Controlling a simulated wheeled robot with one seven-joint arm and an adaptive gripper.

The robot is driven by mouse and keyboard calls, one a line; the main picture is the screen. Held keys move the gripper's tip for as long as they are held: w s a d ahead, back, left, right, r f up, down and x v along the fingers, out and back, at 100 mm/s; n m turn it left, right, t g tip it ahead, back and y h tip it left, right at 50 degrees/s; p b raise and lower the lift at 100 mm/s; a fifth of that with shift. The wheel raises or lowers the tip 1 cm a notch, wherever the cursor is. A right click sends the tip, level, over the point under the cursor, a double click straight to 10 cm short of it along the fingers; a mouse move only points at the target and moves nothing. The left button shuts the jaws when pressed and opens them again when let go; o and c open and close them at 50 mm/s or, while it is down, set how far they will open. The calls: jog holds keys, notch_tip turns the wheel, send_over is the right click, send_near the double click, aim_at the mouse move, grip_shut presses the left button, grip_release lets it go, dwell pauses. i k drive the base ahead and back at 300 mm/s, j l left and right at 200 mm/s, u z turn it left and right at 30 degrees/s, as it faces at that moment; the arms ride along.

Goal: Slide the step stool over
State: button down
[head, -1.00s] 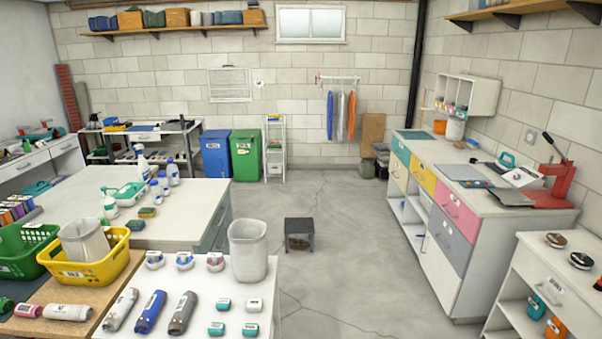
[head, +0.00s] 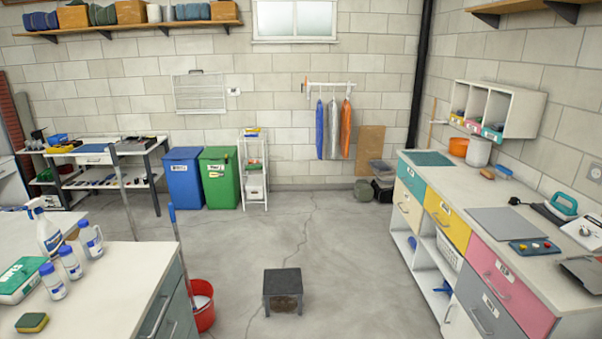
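The step stool (head: 283,283) is a small, low, dark grey stool. It stands upright on the concrete floor in the lower middle of the head view, with open space under its top. Nothing rests on it. My gripper is not in the head view, so I cannot see its state.
A white-topped counter (head: 105,285) is at the left, with a red bucket (head: 203,305) and mop beside it. Coloured drawer units (head: 470,250) line the right. Blue (head: 183,180) and green (head: 219,178) bins stand at the back. Floor around the stool is clear.

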aim_at(285, 281)
jog(key=i+l+u, duration=0.15)
jog(key=i+u, duration=0.3)
jog(key=i, duration=0.2)
jog(key=i+l+u, duration=0.45)
jog(key=i, duration=0.2)
jog(key=i+l+u, duration=0.85)
jog(key=l, duration=0.15)
jog(key=i+l+u, duration=0.2)
jog(key=l+u, duration=0.2)
jog(key=l, duration=0.2)
jog(key=i+l+u, duration=0.1)
jog(key=l+u, duration=0.15)
jog(key=l, duration=0.1)
